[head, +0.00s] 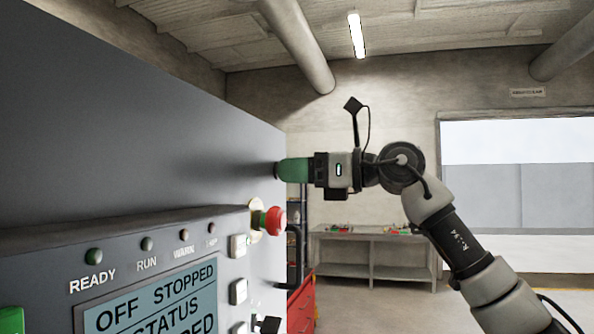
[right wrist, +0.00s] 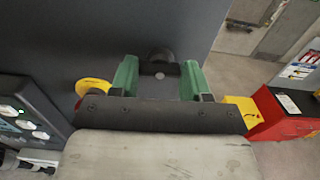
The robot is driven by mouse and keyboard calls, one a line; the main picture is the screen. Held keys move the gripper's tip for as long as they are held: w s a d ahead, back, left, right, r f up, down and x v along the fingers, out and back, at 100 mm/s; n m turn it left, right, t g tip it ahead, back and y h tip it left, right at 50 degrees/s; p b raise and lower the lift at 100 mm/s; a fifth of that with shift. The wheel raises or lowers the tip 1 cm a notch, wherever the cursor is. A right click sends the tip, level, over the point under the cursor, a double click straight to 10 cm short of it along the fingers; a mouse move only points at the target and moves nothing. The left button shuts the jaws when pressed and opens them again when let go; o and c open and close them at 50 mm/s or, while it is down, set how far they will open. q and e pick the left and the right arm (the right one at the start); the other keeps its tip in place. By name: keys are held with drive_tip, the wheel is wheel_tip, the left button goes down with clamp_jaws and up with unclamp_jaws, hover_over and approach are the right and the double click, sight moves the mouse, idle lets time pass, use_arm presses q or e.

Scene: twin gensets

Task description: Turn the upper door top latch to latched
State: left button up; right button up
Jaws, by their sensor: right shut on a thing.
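My right gripper (head: 283,170) reaches in from the right, its green fingers against the dark grey door face of the genset (head: 150,130) near its right edge. In the right wrist view the two green fingers stand on either side of a small dark round latch (right wrist: 160,57), and the gripper is shut on it. In the head view the fingers hide the latch. Its turned position cannot be read clearly. My left gripper is not in view.
Below is a control panel with a display (head: 155,300) reading "OFF STOPPED". A red emergency stop button (head: 273,220) sticks out just under my right gripper. A red cabinet (head: 301,305) and grey workbench (head: 372,250) stand behind. Open floor lies to the right.

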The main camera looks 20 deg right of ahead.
drive_tip(key=shift+m, duration=0.3)
idle(0.4)
drive_tip(key=o, duration=0.9)
drive_tip(key=b+v, duration=0.4)
drive_tip(key=v, duration=0.6)
drive_tip(key=shift+s+d, duration=0.25)
drive_tip(key=shift+d, duration=0.1)
